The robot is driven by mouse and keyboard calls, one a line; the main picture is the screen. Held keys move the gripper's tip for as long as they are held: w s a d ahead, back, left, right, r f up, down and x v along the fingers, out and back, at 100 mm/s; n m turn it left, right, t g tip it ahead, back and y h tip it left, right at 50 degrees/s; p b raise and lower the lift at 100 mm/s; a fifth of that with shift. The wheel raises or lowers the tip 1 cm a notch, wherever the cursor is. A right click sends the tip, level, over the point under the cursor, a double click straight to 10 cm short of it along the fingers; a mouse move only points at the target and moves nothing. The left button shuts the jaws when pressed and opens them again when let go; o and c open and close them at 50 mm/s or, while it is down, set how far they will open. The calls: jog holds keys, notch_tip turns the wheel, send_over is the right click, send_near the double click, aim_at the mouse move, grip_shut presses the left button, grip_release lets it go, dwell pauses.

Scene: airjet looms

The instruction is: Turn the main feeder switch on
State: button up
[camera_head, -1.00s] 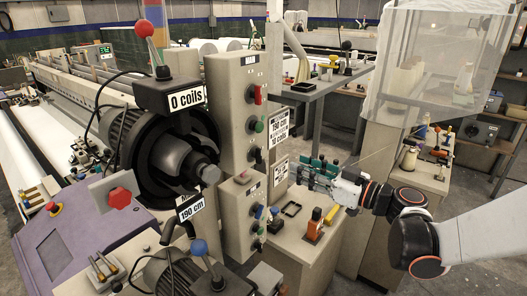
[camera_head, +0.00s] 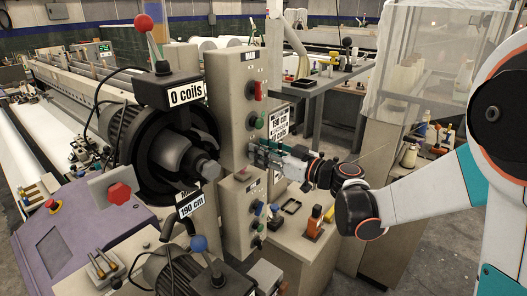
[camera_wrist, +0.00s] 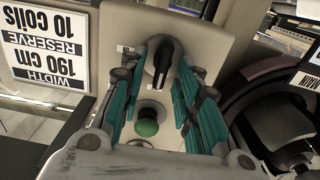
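The upper grey control box (camera_head: 231,112), with a small label that seems to read MAIN, stands right of the loom's black drum. Its front carries a red switch (camera_head: 259,91) above a green button (camera_head: 257,121). My gripper (camera_head: 256,152) is at the box's lower front and hides what lies there. In the wrist view, which is upside down, a black rotary knob (camera_wrist: 163,63) lies between my open teal fingers. The green button (camera_wrist: 148,122) shows nearer my palm, also between the fingers. I cannot tell whether the fingers touch the knob.
A cabinet (camera_head: 303,238) with an orange-handled tool (camera_head: 314,220) stands under my wrist. A clear-walled enclosure (camera_head: 428,55) is at the right.

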grip_shut()
jog(key=shift+m, duration=0.3)
jog(key=m+b, duration=0.1)
jog(key=m, duration=0.4)
jog(key=f+m+b, duration=0.1)
jog(key=m+b, duration=0.1)
jog(key=m, duration=0.4)
jog(key=w+d+m+b, duration=0.1)
jog(key=m, duration=0.5)
jog(key=shift+f, duration=0.15)
jog(key=shift+m+b, duration=0.3)
dwell(0.4)
